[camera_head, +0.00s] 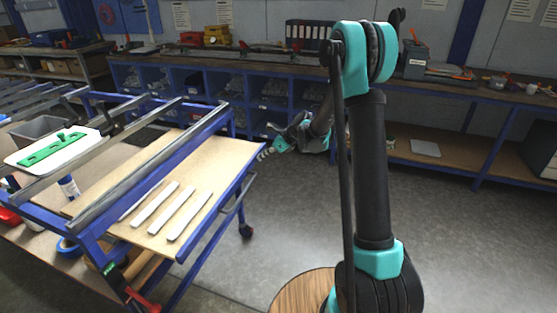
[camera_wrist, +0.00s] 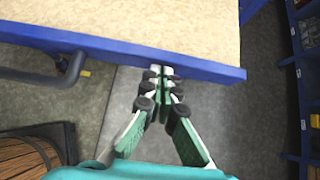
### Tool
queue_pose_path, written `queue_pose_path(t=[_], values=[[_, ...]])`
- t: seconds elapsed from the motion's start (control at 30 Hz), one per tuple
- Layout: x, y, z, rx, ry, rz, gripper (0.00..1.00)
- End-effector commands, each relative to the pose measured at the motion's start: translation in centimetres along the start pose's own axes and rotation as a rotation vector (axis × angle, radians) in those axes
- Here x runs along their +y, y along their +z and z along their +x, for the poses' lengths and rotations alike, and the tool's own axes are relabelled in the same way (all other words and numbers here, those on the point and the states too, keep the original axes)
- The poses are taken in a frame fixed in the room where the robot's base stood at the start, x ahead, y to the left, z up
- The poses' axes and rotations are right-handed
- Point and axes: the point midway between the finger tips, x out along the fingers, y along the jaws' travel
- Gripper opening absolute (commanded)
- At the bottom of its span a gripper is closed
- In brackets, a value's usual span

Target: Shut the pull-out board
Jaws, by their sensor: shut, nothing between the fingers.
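The pull-out board (camera_head: 222,152) is a light wooden panel with a blue edge, sticking out from the right side of the blue workbench. In the wrist view the board (camera_wrist: 150,22) fills the top, with its blue front edge (camera_wrist: 215,71) running across. My gripper (camera_head: 262,155) is at the board's far right corner. In the wrist view my gripper (camera_wrist: 162,74) is shut and empty, its fingertips overlapping the blue edge. Whether they touch it, I cannot tell. A grey bar handle (camera_wrist: 35,76) is left of my gripper, below the edge.
Several pale strips (camera_head: 188,216) lie on the board's near part. Metal rails (camera_head: 150,163) cross the bench, with a white tray (camera_head: 50,152) on the left. A wooden barrel (camera_wrist: 30,158) is at the wrist view's lower left. The grey floor (camera_head: 470,230) at right is clear.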

Motion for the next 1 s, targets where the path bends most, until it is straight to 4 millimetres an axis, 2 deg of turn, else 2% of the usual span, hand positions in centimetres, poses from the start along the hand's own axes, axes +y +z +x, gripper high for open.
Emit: queue_pose_path(t=[0.1, 0.5, 0.7, 1.0], values=[[0.1, 2.5, 2.6, -0.001, 0.003, -0.004, 0.00], [0.1, 9.8, 9.9, -0.001, 0.001, -0.002, 0.00], [0.0, 12.3, 12.3, -0.001, 0.001, -0.002, 0.00], [0.0, 13.9, 13.9, 0.000, 0.000, 0.000, 0.00]])
